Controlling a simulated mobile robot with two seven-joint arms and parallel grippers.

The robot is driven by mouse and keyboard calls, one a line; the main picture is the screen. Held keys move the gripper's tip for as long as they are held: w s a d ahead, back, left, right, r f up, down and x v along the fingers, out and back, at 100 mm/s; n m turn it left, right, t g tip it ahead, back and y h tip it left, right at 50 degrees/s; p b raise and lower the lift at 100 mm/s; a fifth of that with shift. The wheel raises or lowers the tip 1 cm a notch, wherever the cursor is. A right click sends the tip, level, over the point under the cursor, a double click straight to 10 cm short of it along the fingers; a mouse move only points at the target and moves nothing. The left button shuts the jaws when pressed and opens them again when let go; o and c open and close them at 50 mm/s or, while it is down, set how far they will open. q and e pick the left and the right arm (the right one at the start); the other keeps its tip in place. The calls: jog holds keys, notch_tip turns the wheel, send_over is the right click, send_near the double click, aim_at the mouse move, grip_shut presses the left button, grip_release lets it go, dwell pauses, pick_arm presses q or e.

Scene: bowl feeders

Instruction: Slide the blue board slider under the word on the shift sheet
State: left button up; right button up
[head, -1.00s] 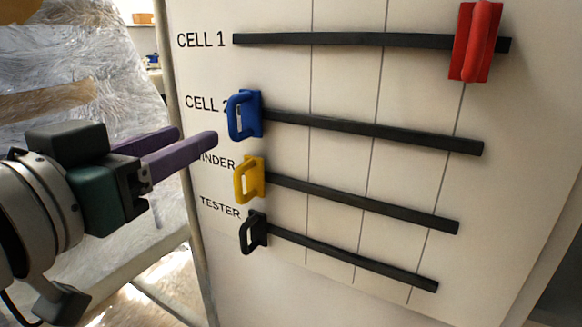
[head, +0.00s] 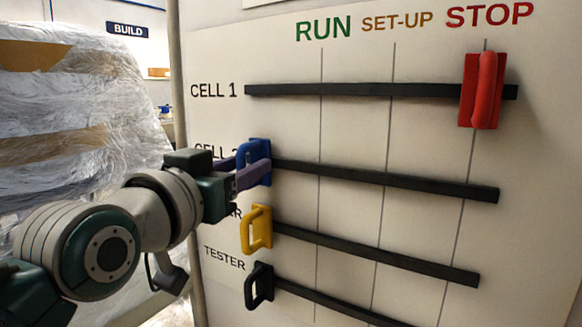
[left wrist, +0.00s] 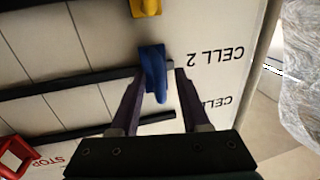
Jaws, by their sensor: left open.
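The blue slider (head: 262,150) sits at the left end of the CELL 2 rail (head: 390,180) on the white board; it also shows in the left wrist view (left wrist: 152,68). My left gripper (head: 254,168) is open at the blue slider, its purple fingers on either side of the handle. In the left wrist view the fingers (left wrist: 159,80) show a gap to the handle on each side. The words RUN (head: 323,29), SET-UP (head: 397,22) and STOP (head: 490,14) head the board's columns. I cannot make out a shift sheet. My right gripper is not in view.
The red slider (head: 484,90) is at the right of the CELL 1 rail, under STOP. The yellow slider (head: 258,228) and black slider (head: 259,286) are at the left ends of the lower rails. The CELL 2 rail is clear to the right. A wrapped stack (head: 80,120) stands left.

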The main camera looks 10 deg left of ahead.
pick_arm(q)
grip_shut()
dwell(0.3)
dwell(1.1)
